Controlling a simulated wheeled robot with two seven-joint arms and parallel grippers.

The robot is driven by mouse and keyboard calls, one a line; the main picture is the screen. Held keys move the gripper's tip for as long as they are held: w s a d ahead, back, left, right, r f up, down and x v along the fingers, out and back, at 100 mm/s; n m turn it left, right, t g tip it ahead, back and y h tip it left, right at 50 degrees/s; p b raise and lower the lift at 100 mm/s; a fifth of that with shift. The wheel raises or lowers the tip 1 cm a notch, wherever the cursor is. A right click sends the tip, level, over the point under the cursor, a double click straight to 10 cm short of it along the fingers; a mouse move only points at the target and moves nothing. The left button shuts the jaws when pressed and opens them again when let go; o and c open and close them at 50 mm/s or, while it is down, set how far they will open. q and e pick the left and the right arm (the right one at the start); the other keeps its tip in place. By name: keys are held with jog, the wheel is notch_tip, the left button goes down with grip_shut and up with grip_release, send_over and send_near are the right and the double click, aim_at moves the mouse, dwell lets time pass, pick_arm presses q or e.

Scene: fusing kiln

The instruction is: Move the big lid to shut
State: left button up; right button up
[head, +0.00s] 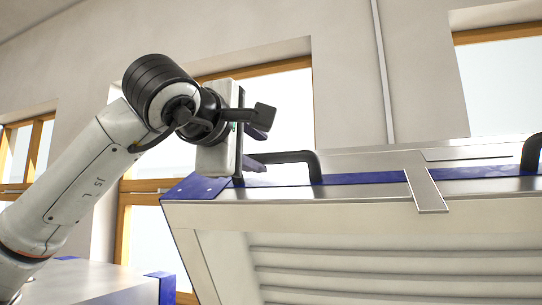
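The big lid (330,215) is raised and tilted, filling the lower right of the head view. Its pale ribbed inner side faces me, inside a metal frame with blue trim. A black bar handle (290,157) stands on its upper edge at the left. My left gripper (256,148) is at the left end of this handle, with its fingers apart. The bar's left end shows close to the lower finger. I cannot tell whether they touch. The handle's left foot is hidden. My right gripper is out of view.
A second black handle (531,153) shows at the right picture edge. A metal latch strip (427,190) hangs over the lid's edge. A grey box with blue corners (110,283) stands at lower left. Windows and a wall are behind.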

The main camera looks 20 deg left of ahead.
aim_at(268, 157)
pick_arm(q)
jog(key=w+p, duration=0.1)
jog(key=w, duration=0.2)
jog(key=w+p, duration=0.1)
jog(key=w, duration=0.3)
jog(key=shift+w+d+f, duration=0.15)
jog(key=shift+d, duration=0.05)
grip_shut()
